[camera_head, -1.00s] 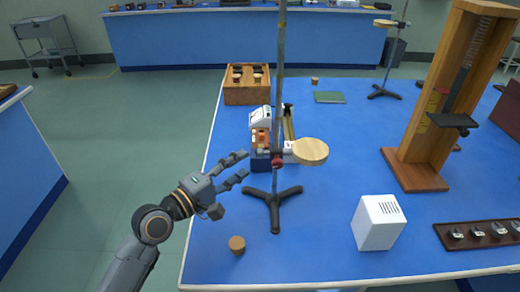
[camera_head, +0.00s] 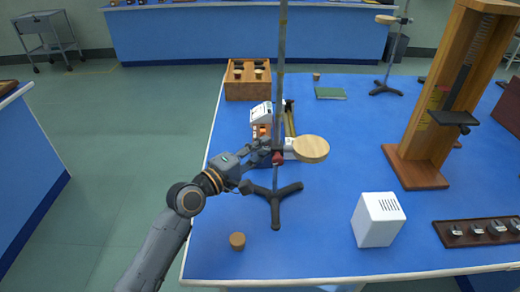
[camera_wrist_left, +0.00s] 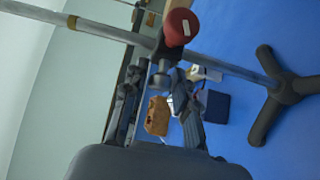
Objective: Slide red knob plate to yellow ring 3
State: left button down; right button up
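The red knob (camera_head: 277,158) sits on the clamp of a round wooden plate (camera_head: 311,149), which sticks out to the right of a grey upright rod (camera_head: 280,80). The rod stands on a dark three-legged base (camera_head: 274,200). In the left wrist view the red knob (camera_wrist_left: 180,27) is just beyond the fingertips. My left gripper (camera_head: 269,151) is at knob height, left of the rod. Its two fingers are apart in the left wrist view (camera_wrist_left: 158,82), with nothing held between them. My right gripper is out of view.
A white and orange device (camera_head: 261,118) stands behind my gripper. A wooden box (camera_head: 247,92) is at the back left. A white block (camera_head: 378,220) and a small cork (camera_head: 237,240) are near the front. A tall wooden frame (camera_head: 425,120) stands right.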

pick_arm(q)
jog(key=shift+r+p, duration=0.45)
notch_tip(320, 180, up, 19)
jog(key=p, duration=1.8)
jog(key=shift+r, duration=0.15)
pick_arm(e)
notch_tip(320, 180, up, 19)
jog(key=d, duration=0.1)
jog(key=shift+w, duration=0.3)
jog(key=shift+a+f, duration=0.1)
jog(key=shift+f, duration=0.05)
pick_arm(q)
jog(key=c, duration=1.2)
grip_release()
jog(key=shift+s+a, duration=0.1)
jog(key=v, duration=1.1)
jog(key=shift+s+a, duration=0.25)
